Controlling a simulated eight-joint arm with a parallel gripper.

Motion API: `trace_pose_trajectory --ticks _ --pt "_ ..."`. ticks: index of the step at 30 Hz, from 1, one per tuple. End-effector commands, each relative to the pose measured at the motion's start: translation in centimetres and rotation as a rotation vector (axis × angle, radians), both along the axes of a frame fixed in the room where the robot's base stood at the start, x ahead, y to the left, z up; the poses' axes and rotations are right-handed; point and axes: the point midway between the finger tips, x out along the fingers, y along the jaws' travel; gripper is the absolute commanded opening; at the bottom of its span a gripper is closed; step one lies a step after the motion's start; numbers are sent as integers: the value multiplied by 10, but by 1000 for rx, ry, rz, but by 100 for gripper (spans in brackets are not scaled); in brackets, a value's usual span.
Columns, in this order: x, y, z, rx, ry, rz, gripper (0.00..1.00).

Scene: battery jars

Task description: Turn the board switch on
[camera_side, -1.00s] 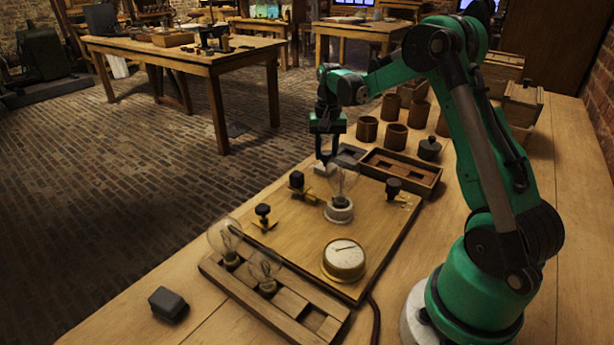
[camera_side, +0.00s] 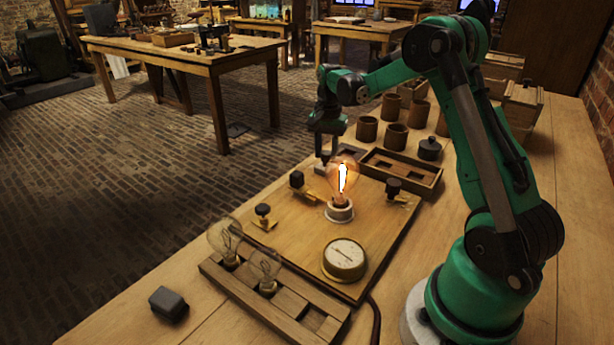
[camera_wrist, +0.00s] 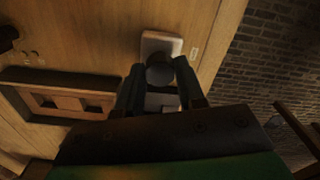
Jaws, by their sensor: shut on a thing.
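The board switch (camera_wrist: 161,44) has a pale base and a dark round knob (camera_wrist: 160,72), seen in the wrist view. In the side view its pale base (camera_side: 321,169) shows at the far edge of the wooden board (camera_side: 290,243), mostly hidden by my gripper (camera_side: 326,158). My gripper's two fingers (camera_wrist: 160,80) stand on either side of the knob and are shut on it. The bulb (camera_side: 343,178) on the board, in a white socket, glows orange.
A round meter (camera_side: 344,259) and several black-knobbed brass terminals are on the board. A wooden rack (camera_side: 277,302) with two unlit bulbs lies in front. A compartmented tray (camera_side: 412,176), brown jars and a dark lidded pot (camera_side: 429,147) stand right of the switch.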

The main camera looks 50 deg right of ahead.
Motion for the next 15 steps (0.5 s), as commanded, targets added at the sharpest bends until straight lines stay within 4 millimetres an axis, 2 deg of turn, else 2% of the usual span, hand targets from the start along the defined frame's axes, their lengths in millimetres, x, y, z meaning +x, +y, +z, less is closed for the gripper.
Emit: trace_pose_trajectory --ticks 3,4,7,15 --pt "0 0 0 -1 -1 -1 0" --pt "0 0 0 -1 -1 -1 36" --pt "0 0 0 -1 -1 -1 65" --pt "0 0 0 0 0 0 65"
